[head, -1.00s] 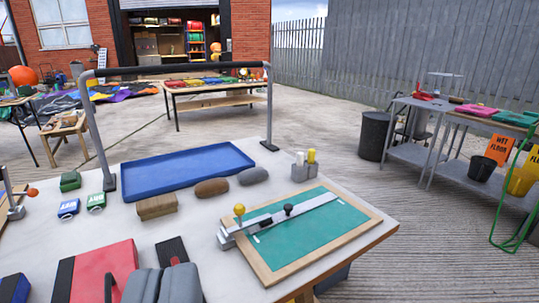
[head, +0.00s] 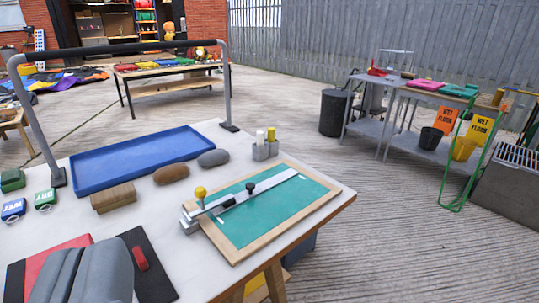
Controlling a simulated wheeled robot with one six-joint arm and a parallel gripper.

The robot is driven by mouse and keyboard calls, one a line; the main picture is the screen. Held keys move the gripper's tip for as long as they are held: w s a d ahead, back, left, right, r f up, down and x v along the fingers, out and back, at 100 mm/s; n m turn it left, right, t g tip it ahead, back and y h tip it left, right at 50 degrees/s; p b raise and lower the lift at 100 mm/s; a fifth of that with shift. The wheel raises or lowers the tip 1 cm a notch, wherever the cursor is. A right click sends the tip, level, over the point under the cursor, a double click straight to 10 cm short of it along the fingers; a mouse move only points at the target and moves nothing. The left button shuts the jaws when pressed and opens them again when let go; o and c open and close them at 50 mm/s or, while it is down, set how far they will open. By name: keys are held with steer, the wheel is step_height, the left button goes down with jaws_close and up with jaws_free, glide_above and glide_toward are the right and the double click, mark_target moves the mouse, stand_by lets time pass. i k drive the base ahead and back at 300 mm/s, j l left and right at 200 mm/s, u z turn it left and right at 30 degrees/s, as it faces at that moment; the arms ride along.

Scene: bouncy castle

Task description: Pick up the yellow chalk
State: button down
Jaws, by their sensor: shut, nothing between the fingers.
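The yellow chalk (head: 271,134) stands upright in a small grey holder (head: 265,151) near the far right edge of the white table. A white chalk (head: 260,138) stands beside it, to its left, in the same holder. My gripper (head: 85,262) shows at the bottom left as grey fingers side by side, shut and empty. It is over the near left part of the table, well short of the chalk and to its left.
A wood-framed green board (head: 290,213) with a metal bar and yellow knob lies in front of the holder. A blue tray (head: 140,160), two stones and a brown block (head: 113,197) lie left. A black-topped rail (head: 120,48) stands over the table's far side.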

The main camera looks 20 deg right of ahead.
mark_target(271, 130)
steer(key=i+l+u, duration=0.1)
steer(key=i+l, duration=0.75)
steer(key=l, duration=0.25)
steer(key=i+l+u, duration=0.15)
steer(key=i+l, duration=0.3)
steer(key=l, duration=0.1)
